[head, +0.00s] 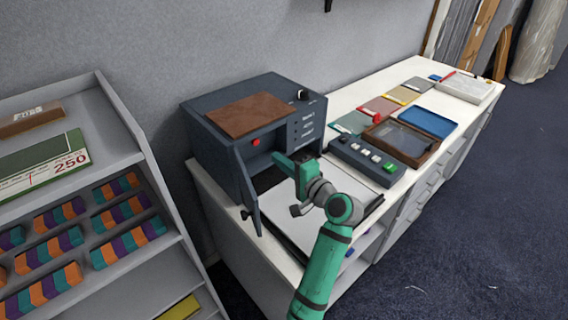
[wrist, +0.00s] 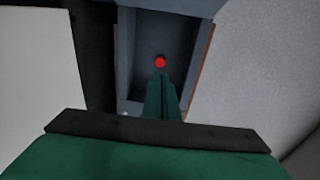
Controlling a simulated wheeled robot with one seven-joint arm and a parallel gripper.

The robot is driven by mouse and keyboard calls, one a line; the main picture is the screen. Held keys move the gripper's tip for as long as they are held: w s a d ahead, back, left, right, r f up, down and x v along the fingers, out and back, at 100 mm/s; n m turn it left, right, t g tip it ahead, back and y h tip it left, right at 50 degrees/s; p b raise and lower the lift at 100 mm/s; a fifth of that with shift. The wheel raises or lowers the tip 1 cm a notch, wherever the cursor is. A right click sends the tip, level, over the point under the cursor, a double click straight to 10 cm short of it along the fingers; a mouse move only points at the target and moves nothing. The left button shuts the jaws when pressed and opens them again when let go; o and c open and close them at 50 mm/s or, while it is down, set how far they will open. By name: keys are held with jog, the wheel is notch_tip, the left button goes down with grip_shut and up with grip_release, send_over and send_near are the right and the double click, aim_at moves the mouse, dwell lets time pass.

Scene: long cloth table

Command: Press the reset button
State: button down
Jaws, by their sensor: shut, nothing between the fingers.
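A dark blue-grey box (head: 222,122) stands on the white table with its door (head: 245,188) swung open. A round red button (head: 256,142) shows inside the box; it also shows in the wrist view (wrist: 160,62). I take it as the reset button, though I read no label. My gripper (head: 278,157) is shut and empty at the box's open front, its fingers pointing inward. In the wrist view, the fingertips (wrist: 160,78) lie just below the red button and slightly overlap its lower edge in the picture. I cannot tell whether they touch it.
A brown board (head: 251,115) lies on top of the box. A dark panel with several buttons (head: 366,160) stands right of my arm. Beyond it are a brown-framed tray (head: 402,140) and a blue tray (head: 428,122). A grey shelf (head: 112,120) stands at left.

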aim_at(255, 143)
jog(key=x, duration=0.9)
jog(key=shift+w+a, duration=0.1)
jog(key=shift+x, duration=0.85)
jog(key=shift+a+r, duration=0.1)
jog(key=shift+a, duration=0.3)
jog(key=d+v, duration=0.1)
jog(key=v, duration=1.3)
jog(key=shift+d, duration=0.15)
